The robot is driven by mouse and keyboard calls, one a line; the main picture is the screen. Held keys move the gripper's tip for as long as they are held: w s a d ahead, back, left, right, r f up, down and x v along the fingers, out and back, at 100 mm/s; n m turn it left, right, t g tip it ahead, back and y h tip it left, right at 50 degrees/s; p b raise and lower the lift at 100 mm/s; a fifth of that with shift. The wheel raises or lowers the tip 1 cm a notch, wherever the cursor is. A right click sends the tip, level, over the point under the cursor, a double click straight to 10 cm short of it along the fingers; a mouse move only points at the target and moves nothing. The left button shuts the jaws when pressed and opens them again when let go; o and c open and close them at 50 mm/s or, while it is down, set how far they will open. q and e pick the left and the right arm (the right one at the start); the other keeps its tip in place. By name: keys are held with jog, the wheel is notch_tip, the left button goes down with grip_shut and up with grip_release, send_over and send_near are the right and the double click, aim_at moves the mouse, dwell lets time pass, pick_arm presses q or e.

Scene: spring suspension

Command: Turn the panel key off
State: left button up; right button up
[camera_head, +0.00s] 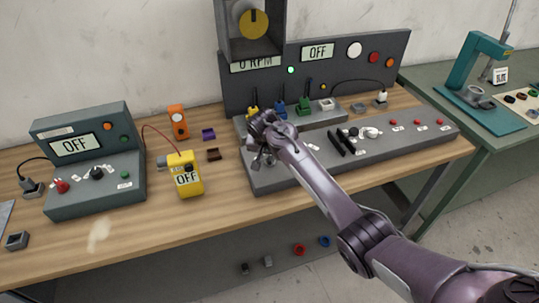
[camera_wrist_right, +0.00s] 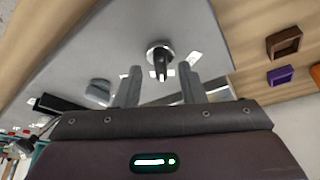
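The panel key shows in the right wrist view as a black key (camera_wrist_right: 161,58) in a round silver lock on the grey sloping console. White labels lie beside it. My right gripper (camera_wrist_right: 160,72) is open, with one finger on each side of the line to the key. The key sits at or just beyond the fingertips, and I cannot tell whether they touch it. In the head view my right gripper (camera_head: 262,160) is over the left end of the console (camera_head: 262,182) and hides most of the key. My left gripper is not in view.
The upright panel (camera_head: 335,60) behind reads OFF and 0 RPM, with a green light lit. Black levers (camera_head: 342,143) and red buttons stand right of my gripper. A yellow meter (camera_head: 186,174) and another control box (camera_head: 95,185) stand to the left. My right arm crosses the table front.

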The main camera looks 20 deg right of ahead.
aim_at(270, 160)
jog(key=shift+x, duration=1.2)
grip_shut()
